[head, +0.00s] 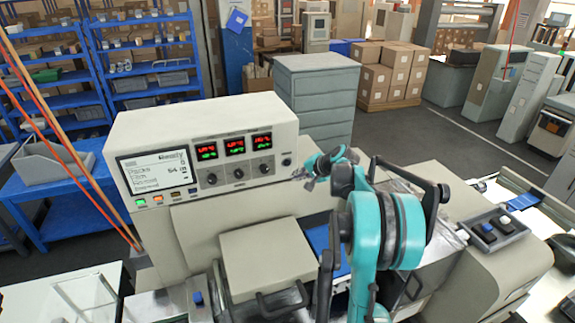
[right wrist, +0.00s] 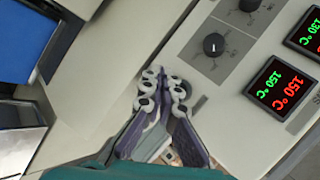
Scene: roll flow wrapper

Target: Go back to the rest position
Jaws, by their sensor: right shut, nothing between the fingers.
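My right gripper (head: 308,180) is in front of the wrapper's control panel (head: 205,155), near its lower right end. In the right wrist view the right gripper (right wrist: 163,92) has its fingertips together with nothing between them. They are close to the panel face, beside a black knob (right wrist: 213,45) and red and green temperature displays (right wrist: 282,88). I cannot tell whether they touch the panel. My teal right arm reaches up from the bottom of the head view and hides part of the machine. My left gripper is not in view.
A blue shelf rack (head: 145,62) stands back left. A grey drawer cabinet (head: 318,92) and stacked cartons (head: 385,75) stand behind, with open floor to the right.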

